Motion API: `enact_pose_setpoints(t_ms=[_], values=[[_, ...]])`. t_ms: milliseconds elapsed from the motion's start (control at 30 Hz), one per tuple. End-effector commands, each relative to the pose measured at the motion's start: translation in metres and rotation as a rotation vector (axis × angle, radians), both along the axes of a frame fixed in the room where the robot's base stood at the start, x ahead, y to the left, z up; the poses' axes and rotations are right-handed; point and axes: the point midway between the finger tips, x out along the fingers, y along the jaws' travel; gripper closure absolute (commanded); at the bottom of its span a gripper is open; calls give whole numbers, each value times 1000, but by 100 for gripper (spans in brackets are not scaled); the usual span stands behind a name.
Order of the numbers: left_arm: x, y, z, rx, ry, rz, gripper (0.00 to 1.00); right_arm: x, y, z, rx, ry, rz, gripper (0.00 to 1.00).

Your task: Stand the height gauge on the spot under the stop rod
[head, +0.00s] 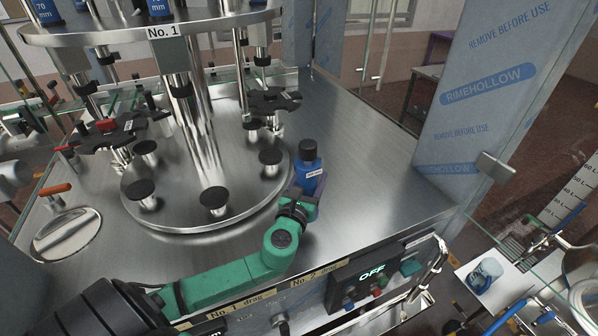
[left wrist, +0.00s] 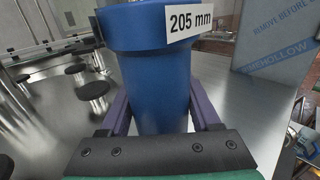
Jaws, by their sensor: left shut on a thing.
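The height gauge (head: 309,174) is a blue cylinder with a black top, standing close to upright at the right edge of the round metal turntable (head: 182,217). In the left wrist view the gauge (left wrist: 158,75) fills the middle and carries a "205 mm" label. My left gripper (head: 308,190) is shut on it, with a purple finger on each side in the left wrist view (left wrist: 160,112). The gauge's foot is hidden, so I cannot tell whether it touches the metal deck. I cannot pick out the stop rod or its spot with certainty. My right gripper is not in view.
Several black-topped pedestals (head: 214,201) stand on the turntable around a shiny column (head: 190,115). An upper disc (head: 120,38) marked "No. 1" carries blue labelled blocks. The metal deck (head: 375,165) right of the gauge is clear. A film-wrapped post (head: 490,110) rises at right.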

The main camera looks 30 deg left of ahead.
Motion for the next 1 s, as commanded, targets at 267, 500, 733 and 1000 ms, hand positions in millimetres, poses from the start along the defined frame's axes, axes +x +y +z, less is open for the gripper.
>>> enact_pose_setpoints(t_ms=[267, 500, 733, 1000], values=[[0, 5, -3, 0, 0, -2, 100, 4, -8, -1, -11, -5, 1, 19], [2, 23, -11, 1, -1, -2, 100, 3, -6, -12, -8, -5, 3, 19], [3, 40, -19, 1, 0, -2, 100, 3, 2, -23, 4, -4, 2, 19], [5, 62, -19, 2, -1, -1, 100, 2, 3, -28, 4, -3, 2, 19]])
